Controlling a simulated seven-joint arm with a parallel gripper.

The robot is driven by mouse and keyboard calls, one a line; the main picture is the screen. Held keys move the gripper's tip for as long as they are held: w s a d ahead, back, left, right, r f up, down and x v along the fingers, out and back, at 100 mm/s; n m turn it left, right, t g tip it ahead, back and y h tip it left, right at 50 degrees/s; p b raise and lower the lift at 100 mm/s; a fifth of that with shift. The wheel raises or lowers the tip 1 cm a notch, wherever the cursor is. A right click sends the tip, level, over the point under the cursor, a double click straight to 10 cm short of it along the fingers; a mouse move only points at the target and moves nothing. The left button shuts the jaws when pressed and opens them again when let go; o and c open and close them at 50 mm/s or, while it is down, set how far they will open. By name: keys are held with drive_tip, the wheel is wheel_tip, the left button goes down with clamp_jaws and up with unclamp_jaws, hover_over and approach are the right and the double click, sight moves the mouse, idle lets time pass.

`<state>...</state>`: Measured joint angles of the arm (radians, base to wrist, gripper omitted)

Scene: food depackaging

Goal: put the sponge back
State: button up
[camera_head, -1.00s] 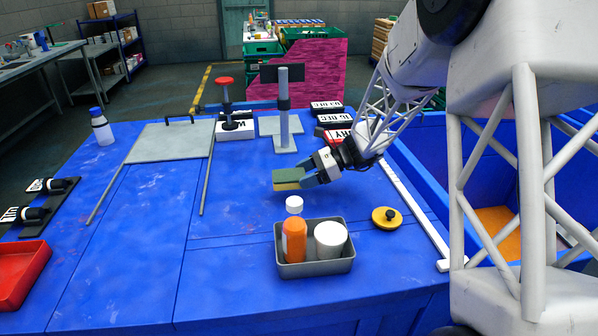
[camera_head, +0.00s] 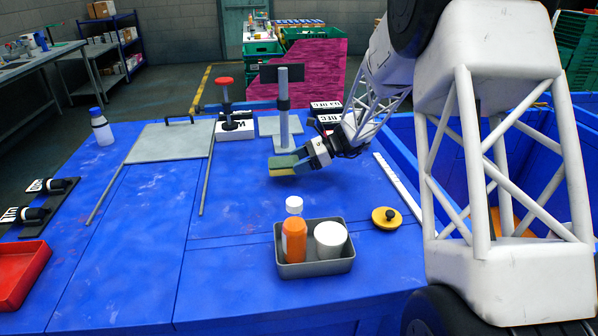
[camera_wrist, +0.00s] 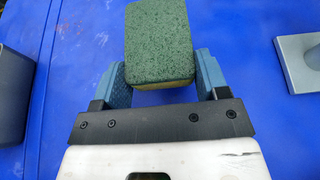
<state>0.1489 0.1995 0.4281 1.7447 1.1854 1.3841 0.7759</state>
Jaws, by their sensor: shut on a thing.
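The sponge (camera_head: 283,166) is a block with a green top and a yellow underside. My gripper (camera_head: 293,163) is shut on it and holds it over the blue table, in front of the grey stand. In the wrist view the sponge (camera_wrist: 159,45) sits between the two blue fingers of my gripper (camera_wrist: 160,75), green face toward the camera. Its yellow side shows only as a thin strip. A grey metal tray (camera_head: 316,268) stands at the table's front with an orange bottle (camera_head: 294,240) and a white-lidded container (camera_head: 330,238) in it.
A grey post stand (camera_head: 284,110) rises just behind the sponge. A yellow disc with a black knob (camera_head: 386,217) lies right of the tray. A grey board (camera_head: 165,143) lies to the left, a red tray (camera_head: 18,272) at the front left. The table's middle is clear.

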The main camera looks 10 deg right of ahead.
sight(299, 179)
drive_tip(key=shift+f, duration=1.75)
drive_tip(key=shift+f, duration=0.1)
drive_tip(key=o, duration=0.9)
drive_tip(key=shift+d, duration=0.1)
drive_tip(key=v, duration=1.2)
drive_tip(key=shift+s+r, duration=0.1)
drive_tip(key=shift+r, duration=0.1)
